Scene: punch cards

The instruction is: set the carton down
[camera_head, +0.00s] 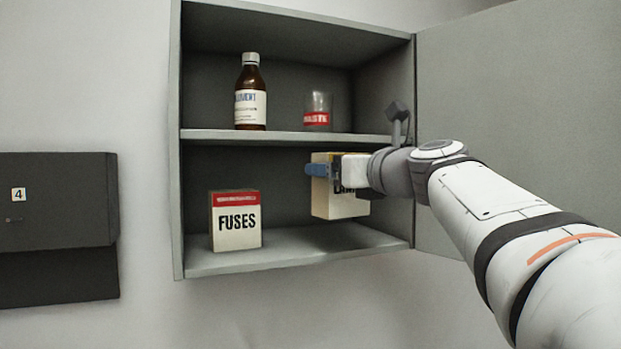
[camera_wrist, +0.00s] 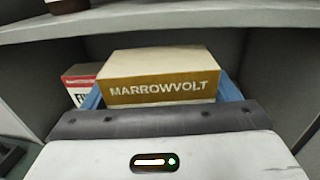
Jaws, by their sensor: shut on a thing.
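The carton (camera_head: 334,205) is a cream box with a mustard band. In the wrist view the carton (camera_wrist: 160,72) reads MARROWVOLT on its band. My gripper (camera_head: 322,171) has blue fingers and is shut on the carton, inside the lower compartment of the grey wall cabinet. The blue fingers (camera_wrist: 162,98) also show at both sides of the carton in the wrist view. My gripper and wrist hide part of the carton's upper right.
A red and cream FUSES box (camera_head: 237,228) stands left on the lower shelf, apart from the carton. The upper shelf (camera_head: 215,135) holds a brown bottle (camera_head: 250,95) and a glass (camera_head: 318,108) with a red label. The cabinet door (camera_head: 520,90) is open at right.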

